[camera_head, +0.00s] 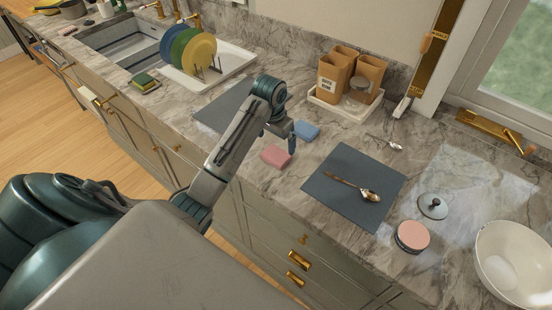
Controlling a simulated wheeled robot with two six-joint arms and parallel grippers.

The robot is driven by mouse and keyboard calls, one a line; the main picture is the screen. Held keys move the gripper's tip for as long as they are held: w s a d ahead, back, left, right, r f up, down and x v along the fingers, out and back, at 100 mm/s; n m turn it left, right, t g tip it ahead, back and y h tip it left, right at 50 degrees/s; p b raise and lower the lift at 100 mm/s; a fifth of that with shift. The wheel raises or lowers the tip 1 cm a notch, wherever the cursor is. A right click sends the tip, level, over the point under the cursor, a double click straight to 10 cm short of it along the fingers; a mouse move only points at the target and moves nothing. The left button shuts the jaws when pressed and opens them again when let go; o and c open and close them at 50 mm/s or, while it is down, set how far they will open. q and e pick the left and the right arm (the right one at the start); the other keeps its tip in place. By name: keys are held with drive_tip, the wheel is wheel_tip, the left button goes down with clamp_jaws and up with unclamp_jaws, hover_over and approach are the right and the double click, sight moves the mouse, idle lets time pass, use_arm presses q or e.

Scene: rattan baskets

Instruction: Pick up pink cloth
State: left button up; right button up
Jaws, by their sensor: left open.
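The pink cloth (276,157) lies flat on the marble counter near its front edge, left of the grey placemat. My left gripper (291,143) is open and points down just above and behind the pink cloth, apart from it as far as I can see. A blue cloth (307,131) lies on the counter just beyond the gripper, to the right. My right gripper is not in view.
Nearby are a glass lid (432,206), a pink-topped round container (412,236) and a white bowl (514,262). Brown canisters (334,78) stand on a white tray behind. A plate rack and sink are left.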

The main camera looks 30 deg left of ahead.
sight(276, 155)
use_arm(q)
drive_tip(key=shift+w+f, duration=0.15)
drive_tip(key=shift+f, duration=0.5)
drive_tip(key=shift+f+p, duration=0.25)
drive_tip(key=shift+p, duration=0.2)
wheel_tip(276, 155, down, 4)
drive_tip(key=shift+f+p, duration=0.1)
drive_tip(key=shift+p, duration=1.1)
drive_tip(key=shift+f, duration=0.35)
drive_tip(key=c, duration=0.9)
